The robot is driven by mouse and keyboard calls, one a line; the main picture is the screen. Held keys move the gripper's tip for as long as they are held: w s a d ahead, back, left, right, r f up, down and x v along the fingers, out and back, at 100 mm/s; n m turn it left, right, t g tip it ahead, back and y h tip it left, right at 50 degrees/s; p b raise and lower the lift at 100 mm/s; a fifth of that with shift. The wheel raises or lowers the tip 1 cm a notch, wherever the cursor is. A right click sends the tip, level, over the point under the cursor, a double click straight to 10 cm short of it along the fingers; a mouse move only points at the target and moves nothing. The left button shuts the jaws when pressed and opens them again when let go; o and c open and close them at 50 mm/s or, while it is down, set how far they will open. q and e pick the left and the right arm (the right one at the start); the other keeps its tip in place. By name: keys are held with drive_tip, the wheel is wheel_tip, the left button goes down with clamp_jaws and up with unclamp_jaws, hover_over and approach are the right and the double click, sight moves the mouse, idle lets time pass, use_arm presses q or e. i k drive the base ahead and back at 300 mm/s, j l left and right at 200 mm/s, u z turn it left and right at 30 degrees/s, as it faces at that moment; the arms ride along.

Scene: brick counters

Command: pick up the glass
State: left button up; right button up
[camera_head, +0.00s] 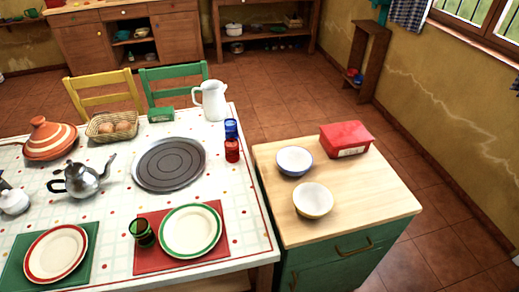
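A green glass (143,233) stands on the red placemat at the front of the table, just left of a green-rimmed plate. A red glass (232,150) and a blue glass (231,129) stand close together near the table's right edge, the blue one behind the red. I cannot tell which glass the task names. Neither of my grippers shows in the head view.
The green-rimmed plate (190,230), a dark round tray (170,164), a metal teapot (82,179) and a white pitcher (211,100) stand on the table (118,258). Two bowls and a red box (346,138) sit on the right counter (375,205), whose front right is clear.

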sight(231, 145)
drive_tip(key=i+l, duration=0.1)
drive_tip(key=l, duration=0.65)
drive_tip(key=i+l, duration=0.1)
drive_tip(key=l, duration=0.6)
drive_tip(key=u, duration=0.05)
